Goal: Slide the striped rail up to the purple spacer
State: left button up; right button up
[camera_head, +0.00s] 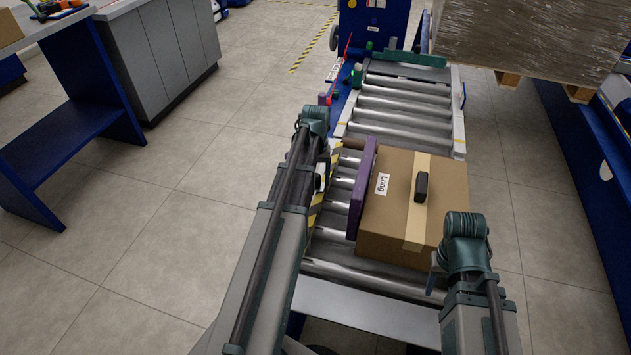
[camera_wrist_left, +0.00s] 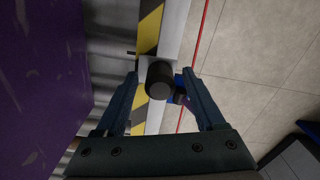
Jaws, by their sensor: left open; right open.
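The striped rail (camera_head: 314,212), yellow and black, runs along the left side of the roller conveyor and is partly hidden by my left arm. In the left wrist view the rail (camera_wrist_left: 150,30) carries a round black knob (camera_wrist_left: 160,80). My left gripper (camera_wrist_left: 162,95) is open, with one finger on each side of the knob. The purple spacer (camera_head: 361,190) stands upright against the left face of a cardboard box; it fills the left of the wrist view (camera_wrist_left: 35,80). Rollers show in a gap between rail and spacer. My right gripper (camera_head: 433,274) is at the box's right front corner, mostly hidden by its wrist.
The cardboard box (camera_head: 408,225), labelled "Long", has a black handle on top and sits on the rollers (camera_head: 398,105). A blue bench (camera_head: 60,135) and grey cabinet stand left. A wrapped pallet load (camera_head: 530,40) is at upper right. Floor left of the conveyor is clear.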

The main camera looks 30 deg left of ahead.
pick_arm(q)
grip_shut()
dwell(1.4)
